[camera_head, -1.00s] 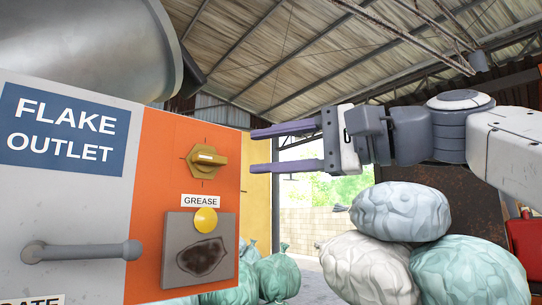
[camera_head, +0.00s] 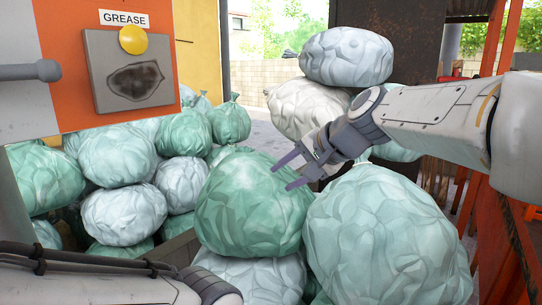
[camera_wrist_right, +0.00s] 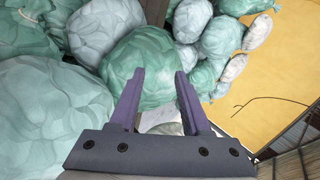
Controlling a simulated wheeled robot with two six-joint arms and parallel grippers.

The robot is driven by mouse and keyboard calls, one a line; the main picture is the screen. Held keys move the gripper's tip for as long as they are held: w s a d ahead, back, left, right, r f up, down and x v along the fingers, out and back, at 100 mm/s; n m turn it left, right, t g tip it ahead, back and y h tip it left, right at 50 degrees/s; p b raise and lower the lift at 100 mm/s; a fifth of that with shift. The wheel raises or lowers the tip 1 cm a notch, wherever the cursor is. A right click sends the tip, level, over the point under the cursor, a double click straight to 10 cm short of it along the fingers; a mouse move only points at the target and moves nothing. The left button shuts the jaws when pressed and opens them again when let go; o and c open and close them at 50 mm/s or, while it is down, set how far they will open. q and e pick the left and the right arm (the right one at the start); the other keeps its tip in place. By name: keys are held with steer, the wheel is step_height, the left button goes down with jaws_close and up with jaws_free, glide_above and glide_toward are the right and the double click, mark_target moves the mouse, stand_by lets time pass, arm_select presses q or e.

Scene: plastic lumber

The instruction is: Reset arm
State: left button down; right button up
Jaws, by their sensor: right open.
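My right arm comes in from the right in the head view. Its right gripper (camera_head: 281,174) is open, with its two purple fingers apart and pointing left in front of a large green bag (camera_head: 250,210). In the right wrist view the right gripper (camera_wrist_right: 159,75) is open and holds nothing. A green bag (camera_wrist_right: 140,58) lies beyond the fingers there. I cannot tell whether the fingers touch a bag. My left gripper is not in view; only a grey arm part shows at the bottom left of the head view.
Stuffed green and whitish bags, such as a large one (camera_head: 385,240), crowd around the right arm. A machine panel with a grease label (camera_head: 124,19), a yellow disc (camera_head: 132,40) and a grey handle (camera_head: 30,71) stands at the upper left. Orange railing (camera_head: 500,230) borders the right.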

steer(key=s+d+f+n+g+h, duration=0.15)
steer(key=d+f, duration=0.25)
steer(key=f, duration=0.4)
steer(key=s+d+f+n+g+h, duration=0.1)
steer(key=s+d+f+h, duration=0.3)
steer(key=f, duration=0.5)
steer(key=s+d+f+n+g+h, duration=0.1)
steer(key=s+d+f+n, duration=0.1)
steer(key=s+d+f, duration=0.3)
steer(key=s+d+f+n+g, duration=0.1)
steer(key=s+d+f+n, duration=0.1)
steer(key=s+f, duration=0.45)
steer(key=s+a+r+n+g, duration=0.1)
steer(key=s+a+r+n, duration=0.1)
steer(key=s+a, duration=0.4)
steer(key=s+a+r+n+g, duration=0.2)
steer(key=s+a+r+n, duration=0.1)
steer(key=s+a+n, duration=0.2)
steer(key=s+a+y, duration=0.1)
steer(key=s+a, duration=0.1)
steer(key=shift+s+a, duration=0.15)
steer(key=shift+a, duration=0.2)
steer(key=shift+d, duration=0.1)
